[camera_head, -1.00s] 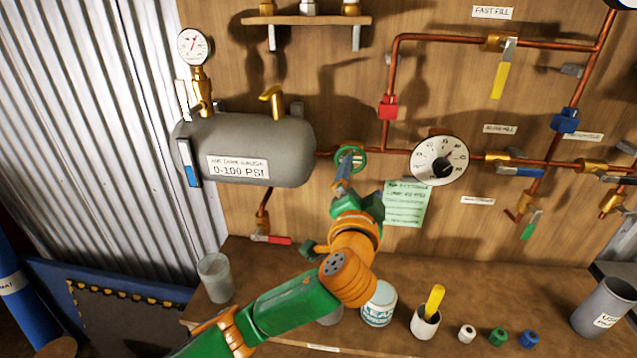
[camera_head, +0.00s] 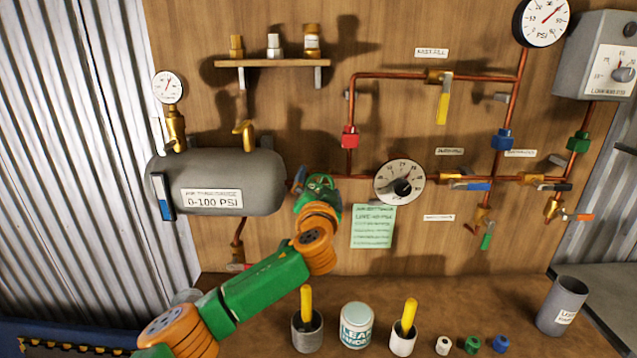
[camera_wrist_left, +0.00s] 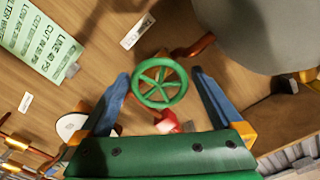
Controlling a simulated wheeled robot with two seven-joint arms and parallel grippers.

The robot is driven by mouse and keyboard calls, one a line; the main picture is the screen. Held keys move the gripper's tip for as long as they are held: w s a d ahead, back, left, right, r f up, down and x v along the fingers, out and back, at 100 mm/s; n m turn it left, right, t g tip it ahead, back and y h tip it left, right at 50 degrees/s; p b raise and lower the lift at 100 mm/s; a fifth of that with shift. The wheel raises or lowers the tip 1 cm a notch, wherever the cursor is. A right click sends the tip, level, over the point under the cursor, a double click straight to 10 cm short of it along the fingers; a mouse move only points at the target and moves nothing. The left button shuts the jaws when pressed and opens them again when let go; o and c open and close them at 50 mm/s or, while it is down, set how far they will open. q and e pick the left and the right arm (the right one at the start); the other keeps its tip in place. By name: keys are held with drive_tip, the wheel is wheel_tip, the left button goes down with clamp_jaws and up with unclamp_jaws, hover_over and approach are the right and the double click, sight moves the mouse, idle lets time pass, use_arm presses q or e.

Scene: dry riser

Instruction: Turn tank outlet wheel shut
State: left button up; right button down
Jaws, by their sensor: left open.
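The green spoked outlet wheel (camera_wrist_left: 160,84) shows in the left wrist view, facing me, with a red part below it. My left gripper (camera_wrist_left: 160,75) is open, with one blue finger on each side of the wheel and visible gaps between; contact is not seen. In the head view my left gripper (camera_head: 318,186) is at the pipe just right of the grey tank (camera_head: 262,180) and mostly hides the wheel. My right gripper is not in view.
A dial gauge (camera_head: 399,182) and green note (camera_head: 373,228) are right of the gripper. Copper pipes with coloured valves cover the wall. Below, the bench holds a can (camera_head: 356,326), a white cup (camera_head: 403,340), small caps and a grey bin (camera_head: 562,306).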

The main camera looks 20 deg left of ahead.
use_arm(q)
drive_tip(key=shift+w+f, duration=0.1)
drive_tip(key=c, duration=1.2)
drive_tip(key=shift+f+m, duration=0.1)
drive_tip(key=shift+m, duration=0.3)
drive_tip(key=m+p, duration=0.1)
drive_tip(key=m, duration=0.3)
drive_tip(key=shift+m+p, duration=0.6)
drive_tip(key=shift+m, duration=0.4)
drive_tip(key=shift+f, duration=0.1)
